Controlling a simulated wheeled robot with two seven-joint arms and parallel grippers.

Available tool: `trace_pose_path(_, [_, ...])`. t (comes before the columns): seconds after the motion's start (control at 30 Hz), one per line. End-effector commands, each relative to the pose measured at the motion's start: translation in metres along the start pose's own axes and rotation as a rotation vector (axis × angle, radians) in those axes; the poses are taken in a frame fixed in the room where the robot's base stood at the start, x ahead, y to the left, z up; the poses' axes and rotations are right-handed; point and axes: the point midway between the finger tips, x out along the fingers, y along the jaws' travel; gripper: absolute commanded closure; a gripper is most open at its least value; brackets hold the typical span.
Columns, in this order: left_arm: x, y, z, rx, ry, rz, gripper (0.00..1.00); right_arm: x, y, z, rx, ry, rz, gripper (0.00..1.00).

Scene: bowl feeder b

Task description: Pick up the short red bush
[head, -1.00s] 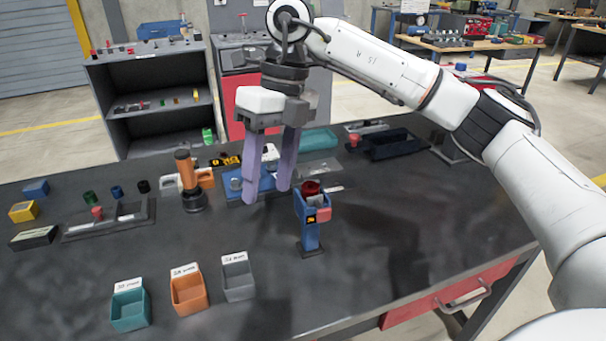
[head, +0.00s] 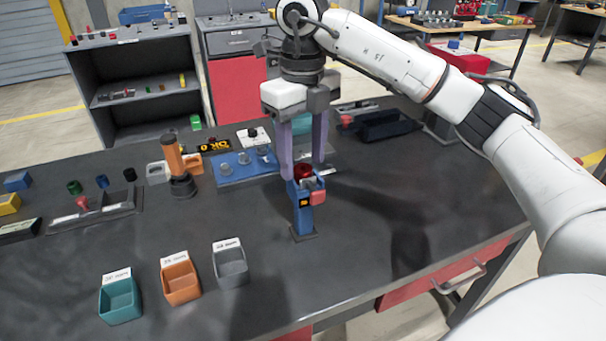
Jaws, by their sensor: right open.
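The short red bush (head: 303,171) is a dark red cylinder sitting in the top of the blue bowl feeder (head: 303,216), which stands on a small dark base on the table. My right gripper (head: 302,174) points down at the feeder top, with its two purple fingers apart. One finger shows to the left of the bush and the other to the right and behind. I cannot tell whether they touch it. My left gripper is not in view.
Teal (head: 120,298), orange (head: 180,280) and grey (head: 230,264) labelled bins stand at the front left. The table right of the feeder is clear.

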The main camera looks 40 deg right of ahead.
Motion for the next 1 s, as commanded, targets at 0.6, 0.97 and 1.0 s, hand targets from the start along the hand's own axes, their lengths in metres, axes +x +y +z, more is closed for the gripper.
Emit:
trace_pose_path(0.6, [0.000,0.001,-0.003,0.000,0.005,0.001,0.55,0.017,0.003,-0.002,-0.006,0.011,0.005,0.92])
trace_pose_path(0.97, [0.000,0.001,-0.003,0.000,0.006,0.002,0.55,0.015,0.004,-0.001,-0.008,0.009,0.006,1.00])
trace_pose_path(1.0, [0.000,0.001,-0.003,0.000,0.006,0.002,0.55,0.013,0.004,-0.001,-0.008,0.008,0.006,1.00])
